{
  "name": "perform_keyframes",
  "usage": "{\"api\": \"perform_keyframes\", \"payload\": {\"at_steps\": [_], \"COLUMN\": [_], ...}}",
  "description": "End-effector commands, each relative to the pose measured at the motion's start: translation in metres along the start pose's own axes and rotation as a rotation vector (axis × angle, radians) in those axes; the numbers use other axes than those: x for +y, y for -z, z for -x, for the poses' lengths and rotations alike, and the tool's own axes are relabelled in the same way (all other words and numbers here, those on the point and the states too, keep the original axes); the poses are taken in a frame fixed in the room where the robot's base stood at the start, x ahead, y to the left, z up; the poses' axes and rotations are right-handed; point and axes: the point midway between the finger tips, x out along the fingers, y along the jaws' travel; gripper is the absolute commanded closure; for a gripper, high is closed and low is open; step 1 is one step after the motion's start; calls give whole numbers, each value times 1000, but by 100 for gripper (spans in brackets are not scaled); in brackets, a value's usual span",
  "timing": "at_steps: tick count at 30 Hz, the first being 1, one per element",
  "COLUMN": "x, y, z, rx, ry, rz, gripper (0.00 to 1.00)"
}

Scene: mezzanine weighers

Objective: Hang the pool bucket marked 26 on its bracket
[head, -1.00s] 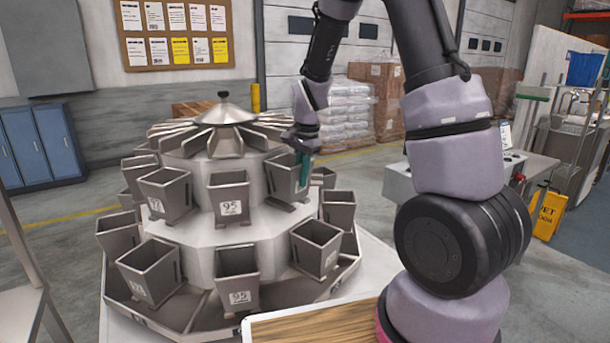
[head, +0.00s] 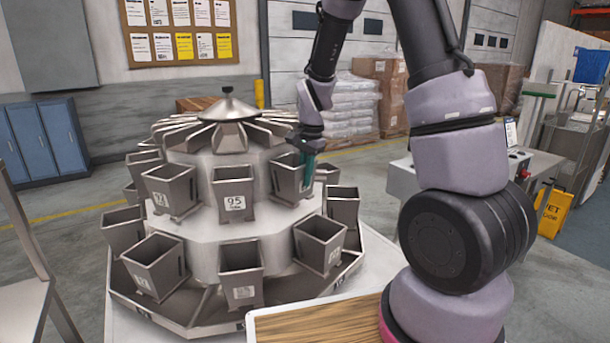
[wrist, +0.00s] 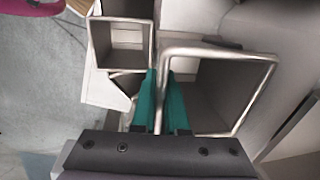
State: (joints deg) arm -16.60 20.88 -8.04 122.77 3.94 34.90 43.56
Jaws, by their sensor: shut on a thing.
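My gripper (head: 306,168) has its green fingers shut on the rim wall of a grey metal bucket (head: 287,178) at the right front of the upper tier of the weigher. The number on this bucket cannot be read. In the wrist view the fingers (wrist: 165,105) pinch the left wall of the open, empty held bucket (wrist: 225,95). The bucket sits upright against the upper drum, level with the neighbouring bucket marked 95 (head: 234,203). Its bracket is hidden behind it, so I cannot tell whether it is seated.
Other buckets ring both tiers, including a lower one (head: 320,243) just below and a neighbour (wrist: 122,45) close beside the held one in the wrist view. A wooden-topped surface (head: 320,325) is at the front.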

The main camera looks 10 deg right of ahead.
Motion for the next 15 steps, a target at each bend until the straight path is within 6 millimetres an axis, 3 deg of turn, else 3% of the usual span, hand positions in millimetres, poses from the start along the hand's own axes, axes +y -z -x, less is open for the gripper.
{"api": "perform_keyframes", "payload": {"at_steps": [2, 3, 6, 15], "x": [0, 0, 0, 0], "y": [0, 0, 0, 0], "z": [-2, -2, -2, -1], "rx": [0, 0, 0, 0], "ry": [1, 1, 1, 0], "rz": [0, 0, 0, 0], "gripper": [100, 85, 54, 54]}}
